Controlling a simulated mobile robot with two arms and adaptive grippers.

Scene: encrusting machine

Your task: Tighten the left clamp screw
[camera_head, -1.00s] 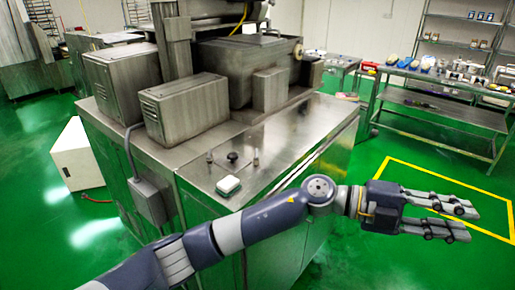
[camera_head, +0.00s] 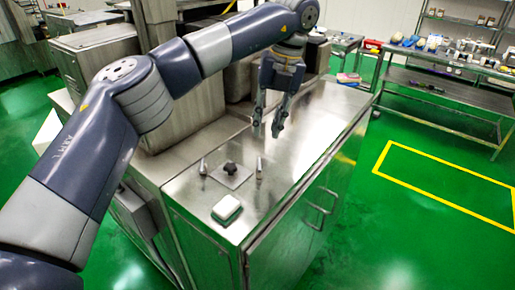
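On the steel top of the machine (camera_head: 305,125) stand two small upright metal screws. The left screw (camera_head: 203,166) and the right screw (camera_head: 260,168) flank a dark star-shaped knob (camera_head: 230,168) on a flat square plate (camera_head: 232,178). My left gripper (camera_head: 267,133) points down above the machine top, behind and a little right of the right screw in the picture. Its two fingers are apart with nothing between them. It is apart from both screws. My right gripper is not in view.
Steel housings (camera_head: 185,118) stand behind, partly hidden by my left arm. A steel shelf table (camera_head: 440,95) with several items stands at the right. The machine top's right side is clear.

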